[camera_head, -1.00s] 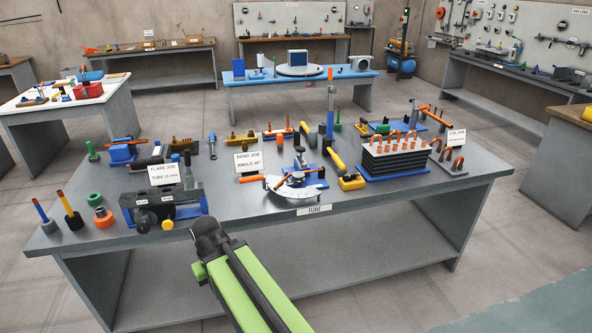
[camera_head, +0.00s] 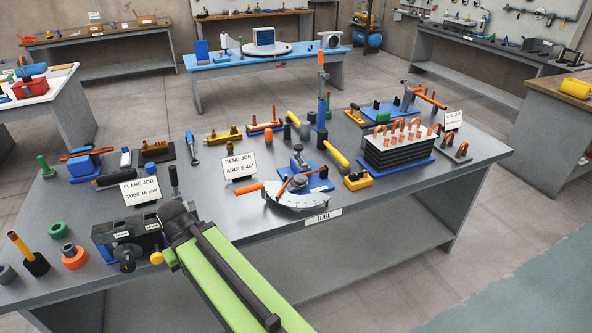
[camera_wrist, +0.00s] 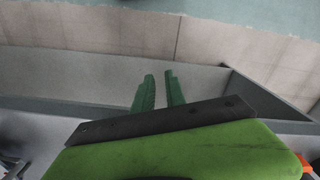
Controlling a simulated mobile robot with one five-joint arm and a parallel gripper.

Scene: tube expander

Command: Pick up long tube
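Several copper-coloured tubes show in the head view, and I cannot tell for sure which is the long tube. An orange-yellow tube (camera_head: 18,245) stands tilted in a black holder (camera_head: 36,264) at the bench's left end. A thin copper tube (camera_head: 267,125) lies across small blocks near the back middle. My arm reaches over the front edge beside the flare-job tool (camera_head: 125,240); its fingers are hidden in the head view. In the wrist view my gripper (camera_wrist: 160,76) has two green fingers with a narrow empty gap, pointing past the bench towards the floor. No tube shows there.
The grey bench (camera_head: 262,226) holds a bend-job protractor tool (camera_head: 297,197), a black rack (camera_head: 398,155) with bent copper tubes, and job signs. A green ring (camera_head: 58,230) and an orange ring (camera_head: 73,257) sit left of the flare-job tool. A blue table (camera_head: 262,68) stands behind.

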